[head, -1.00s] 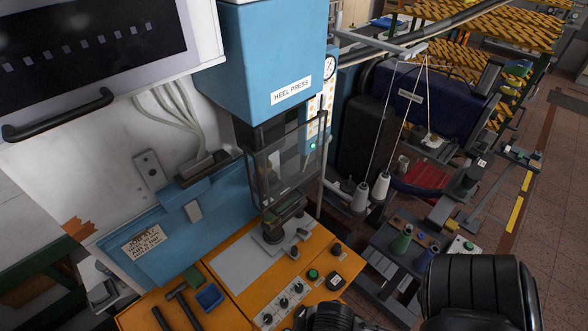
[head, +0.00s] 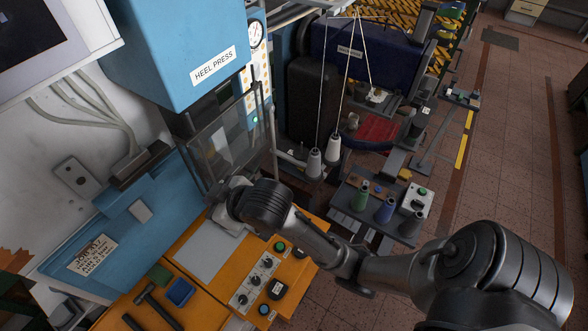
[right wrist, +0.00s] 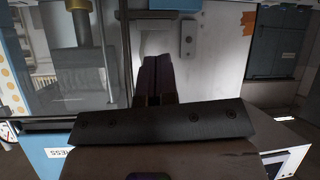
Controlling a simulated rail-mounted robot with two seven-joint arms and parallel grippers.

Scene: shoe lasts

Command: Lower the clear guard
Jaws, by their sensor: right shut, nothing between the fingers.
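The clear guard (head: 226,132), a see-through panel in a dark frame, hangs in front of the blue heel press (head: 185,50). It also shows at the left of the right wrist view (right wrist: 62,70). My right gripper (head: 222,188) is at the guard's lower part, seen from behind the wrist; its fingertips are hard to make out in the head view. In the right wrist view its dark fingers (right wrist: 154,75) are together and empty, beside the guard's edge. I cannot tell whether they touch it. My left gripper is not in view.
The orange bench (head: 205,288) holds a hammer (head: 150,300), a blue tray (head: 180,291) and a control panel (head: 258,282). Thread cones (head: 314,163) and a dark side table (head: 375,205) stand to the right.

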